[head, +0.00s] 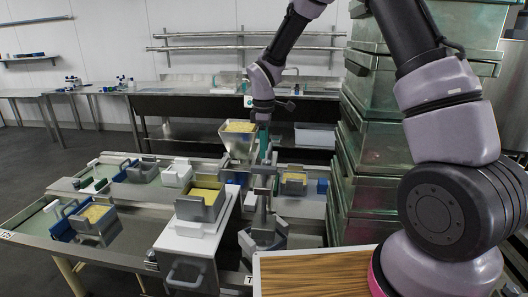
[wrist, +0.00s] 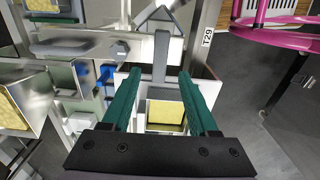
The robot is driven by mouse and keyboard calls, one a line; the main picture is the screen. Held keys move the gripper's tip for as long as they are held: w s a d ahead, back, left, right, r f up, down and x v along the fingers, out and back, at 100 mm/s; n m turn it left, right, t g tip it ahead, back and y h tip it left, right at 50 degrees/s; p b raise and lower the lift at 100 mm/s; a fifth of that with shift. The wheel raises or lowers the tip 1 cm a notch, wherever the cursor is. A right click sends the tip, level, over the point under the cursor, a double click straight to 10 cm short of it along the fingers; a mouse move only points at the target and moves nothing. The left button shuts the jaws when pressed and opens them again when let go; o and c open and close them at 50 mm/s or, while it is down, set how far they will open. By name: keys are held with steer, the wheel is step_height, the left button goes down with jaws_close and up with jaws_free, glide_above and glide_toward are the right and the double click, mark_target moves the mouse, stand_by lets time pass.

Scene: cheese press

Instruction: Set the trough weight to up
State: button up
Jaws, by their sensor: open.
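My gripper (wrist: 158,76) has two green fingers, spread apart with nothing between their pads. In the head view, my gripper (head: 264,145) points down above a grey metal upright with side arms (head: 263,184). In the wrist view, a flat grey bar (wrist: 160,58) runs toward the gap between the fingertips; I cannot tell whether they touch it. Beyond the fingers is an open box holding a yellow block (wrist: 165,114). No part is clearly marked as the trough weight; the grey bar may belong to it. The fingertips are small and partly lost against the upright in the head view.
Several metal troughs with yellow blocks stand on the benches, such as a grey one (head: 201,203) on a white stand. A metal hopper (head: 239,137) is close left of my gripper. Stacked greenish crates (head: 365,165) stand close right. A wooden board (head: 315,273) lies in front.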

steer(key=shift+f, duration=0.9)
jaws_close()
stand_by(0.8)
jaws_free()
steer(key=shift+r, duration=0.1)
step_height(320, 180, up, 11)
stand_by(0.4)
steer(key=shift+f, duration=0.2)
